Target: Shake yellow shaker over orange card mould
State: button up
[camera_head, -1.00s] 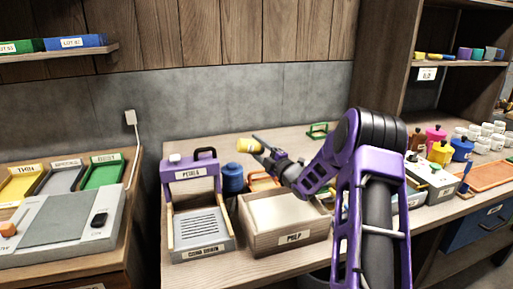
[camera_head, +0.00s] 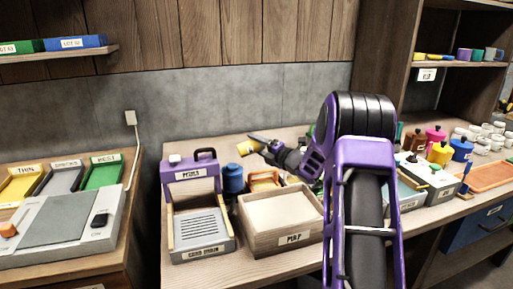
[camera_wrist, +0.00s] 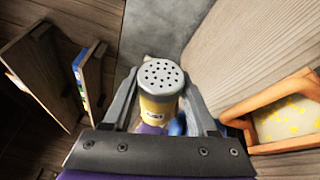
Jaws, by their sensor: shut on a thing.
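The yellow shaker (camera_head: 246,148) is held in my gripper (camera_head: 255,145) above the table, behind the pulp vat. In the wrist view, my gripper (camera_wrist: 160,98) is shut on the yellow shaker (camera_wrist: 160,104), one finger on each side, and its grey perforated lid faces the camera. The orange card mould (camera_head: 263,178) is partly hidden behind the vat and below my gripper. It also shows at the right of the wrist view (camera_wrist: 238,113), with yellow flecks on its pale inner surface. The shaker appears off to one side of the mould there.
The wooden pulp vat (camera_head: 300,238) stands in front of the mould. A purple press (camera_head: 190,172) and a blue container (camera_head: 233,178) stand to its left. Several coloured jars and a white box (camera_head: 430,178) are at the right.

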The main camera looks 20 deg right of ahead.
jog(key=shift+n, duration=0.5)
jog(key=n, duration=0.1)
jog(key=r+n+g+h, duration=0.1)
jog(key=shift+a+n, duration=0.1)
jog(key=shift+n, duration=0.2)
jog(key=shift+r+n+g+h, duration=0.15)
jog(key=shift+n+g+h, duration=0.35)
jog(key=shift+n, duration=0.9)
